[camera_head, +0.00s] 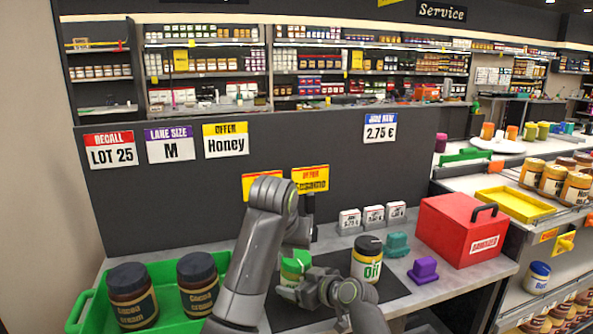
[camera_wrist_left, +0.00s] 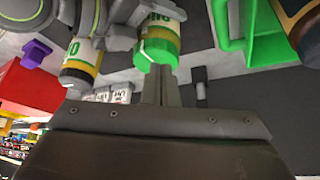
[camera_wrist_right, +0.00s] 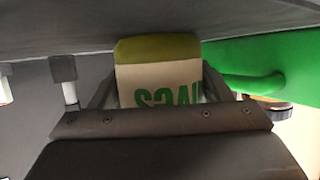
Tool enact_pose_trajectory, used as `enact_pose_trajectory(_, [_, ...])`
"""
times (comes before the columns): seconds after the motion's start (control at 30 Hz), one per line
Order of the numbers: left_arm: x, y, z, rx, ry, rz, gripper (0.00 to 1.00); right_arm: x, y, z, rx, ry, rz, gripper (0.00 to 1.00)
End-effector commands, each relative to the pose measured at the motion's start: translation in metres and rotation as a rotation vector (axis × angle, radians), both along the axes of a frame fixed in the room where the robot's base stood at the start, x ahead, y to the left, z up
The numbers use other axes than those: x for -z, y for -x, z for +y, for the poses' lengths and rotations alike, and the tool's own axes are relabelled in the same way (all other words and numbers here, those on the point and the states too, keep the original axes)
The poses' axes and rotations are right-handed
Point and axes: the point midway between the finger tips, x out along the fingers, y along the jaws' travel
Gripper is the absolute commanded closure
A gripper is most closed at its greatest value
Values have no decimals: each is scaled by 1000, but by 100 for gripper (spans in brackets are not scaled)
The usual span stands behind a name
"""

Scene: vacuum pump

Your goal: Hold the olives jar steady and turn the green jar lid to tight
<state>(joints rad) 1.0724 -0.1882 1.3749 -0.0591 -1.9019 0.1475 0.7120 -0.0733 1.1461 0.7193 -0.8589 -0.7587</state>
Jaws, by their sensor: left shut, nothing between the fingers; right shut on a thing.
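The olives jar (camera_head: 291,268) stands upright on the dark mat, partly covered by my arms. Its label also shows in the right wrist view (camera_wrist_right: 155,85), between the fingers of my right gripper (camera_wrist_right: 157,92), which is shut on the jar's body. The green jar lid (camera_wrist_left: 158,50) is on top of the jar. My left gripper (camera_wrist_left: 160,78) is shut and empty, with its fingertips close to the lid's top. I cannot tell whether they touch it. How tightly the lid sits cannot be seen.
A black-lidded jar (camera_head: 366,262) stands right of the olives jar, with a teal block (camera_head: 397,246) and a purple block (camera_head: 423,270) beyond. A green tray (camera_head: 88,318) with two cocoa cream jars is at left. A red box (camera_head: 455,232) stands at right.

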Motion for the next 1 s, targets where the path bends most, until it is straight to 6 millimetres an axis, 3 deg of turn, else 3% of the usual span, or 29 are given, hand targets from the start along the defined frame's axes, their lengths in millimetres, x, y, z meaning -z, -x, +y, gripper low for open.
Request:
enact_pose_trajectory(0.57, [-18,-1,-7,1,2,5,100,1,0,0,-1,0,2,66])
enact_pose_trajectory(0.77, [-5,0,-7,0,3,7,100,1,0,0,-1,0,2,66])
enact_pose_trajectory(1.0, [26,0,-7,0,3,9,100,1,0,0,-1,0,2,66])
